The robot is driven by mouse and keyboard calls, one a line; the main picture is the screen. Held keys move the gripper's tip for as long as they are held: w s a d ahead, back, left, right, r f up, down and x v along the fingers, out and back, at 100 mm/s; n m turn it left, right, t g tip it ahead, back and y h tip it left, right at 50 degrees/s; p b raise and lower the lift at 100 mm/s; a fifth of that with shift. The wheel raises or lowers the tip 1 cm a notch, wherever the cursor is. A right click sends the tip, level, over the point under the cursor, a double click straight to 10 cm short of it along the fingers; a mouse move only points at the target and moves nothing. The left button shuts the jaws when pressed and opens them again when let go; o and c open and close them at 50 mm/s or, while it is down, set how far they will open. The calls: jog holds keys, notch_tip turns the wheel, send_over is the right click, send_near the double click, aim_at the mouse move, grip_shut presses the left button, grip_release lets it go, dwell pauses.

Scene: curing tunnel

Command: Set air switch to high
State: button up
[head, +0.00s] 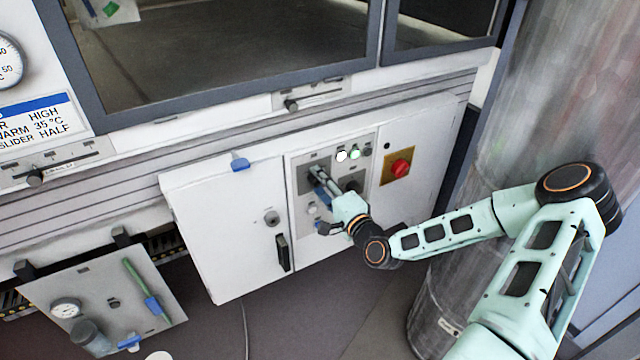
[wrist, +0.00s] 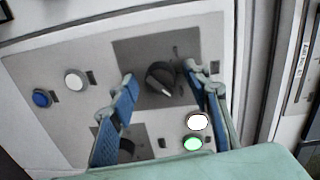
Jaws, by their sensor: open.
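A dark rotary knob (wrist: 161,78) on a grey plate sits between the fingertips of my gripper (wrist: 159,72) in the wrist view. The blue-padded fingers are open, one on each side of the knob; I cannot tell whether they touch it. In the head view my gripper (head: 315,172) is at the left side of the control panel and hides most of this knob. A second dark knob (head: 353,185) is to its right; it shows partly behind a finger in the wrist view (wrist: 126,149). The labels are too small to tell which is the air switch.
White and green lamps (head: 355,153) are above the knobs, with buttons (head: 311,208) below. A red stop button (head: 401,167) is to the right. A placard (head: 35,120) at left reads HIGH, WARM 35 °C, SLIDER HALF. A large metal cylinder (head: 540,110) stands at right.

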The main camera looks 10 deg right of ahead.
jog(key=v, duration=1.2)
